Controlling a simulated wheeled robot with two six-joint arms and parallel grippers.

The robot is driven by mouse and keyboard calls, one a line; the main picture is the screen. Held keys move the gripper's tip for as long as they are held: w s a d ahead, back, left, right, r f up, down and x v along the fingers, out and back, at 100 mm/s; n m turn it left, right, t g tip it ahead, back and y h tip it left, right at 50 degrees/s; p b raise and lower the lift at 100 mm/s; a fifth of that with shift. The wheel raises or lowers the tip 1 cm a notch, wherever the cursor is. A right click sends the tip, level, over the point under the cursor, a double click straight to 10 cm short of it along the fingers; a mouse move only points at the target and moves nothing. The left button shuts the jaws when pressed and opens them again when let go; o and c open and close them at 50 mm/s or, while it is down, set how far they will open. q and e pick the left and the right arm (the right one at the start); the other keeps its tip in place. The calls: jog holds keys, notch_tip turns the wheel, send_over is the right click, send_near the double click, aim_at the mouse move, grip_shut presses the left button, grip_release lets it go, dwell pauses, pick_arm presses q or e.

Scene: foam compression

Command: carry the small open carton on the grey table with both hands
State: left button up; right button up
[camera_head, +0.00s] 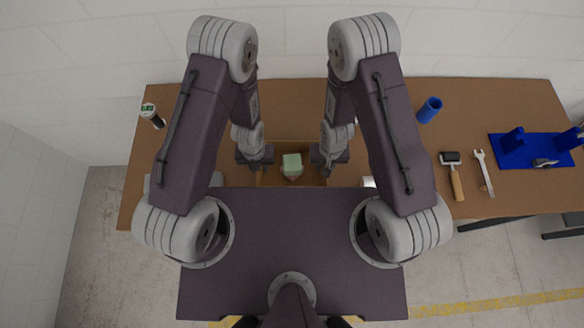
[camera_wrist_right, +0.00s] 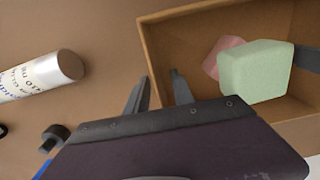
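The small open carton (camera_head: 268,177) is brown and stands on a table (camera_head: 480,110) that looks brown, between my two grippers. It also shows in the right wrist view (camera_wrist_right: 200,22). Inside lie a pale green block (camera_wrist_right: 255,72) and a pink piece (camera_wrist_right: 222,55) partly behind it. My right gripper (camera_wrist_right: 158,90) is open at one side wall, one finger outside and one inside the carton, with a gap between them. My left gripper (camera_head: 256,164) is at the opposite wall. One dark finger of it (camera_wrist_right: 308,58) shows inside the carton; its opening is hidden.
A white printed cylinder (camera_wrist_right: 40,75) lies left of the carton in the wrist view. A small dark-and-white device (camera_head: 152,116) is at far left.

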pick_arm(q)
jog(key=shift+d+f, duration=0.1)
pick_arm(e)
jog(key=shift+d+f, duration=0.1)
jog(key=shift+f, duration=0.1)
pick_arm(q)
jog(key=shift+c, duration=0.6)
pick_arm(e)
jog(key=shift+c, duration=0.6)
pick_arm(q)
grip_shut()
pick_arm(e)
grip_shut()
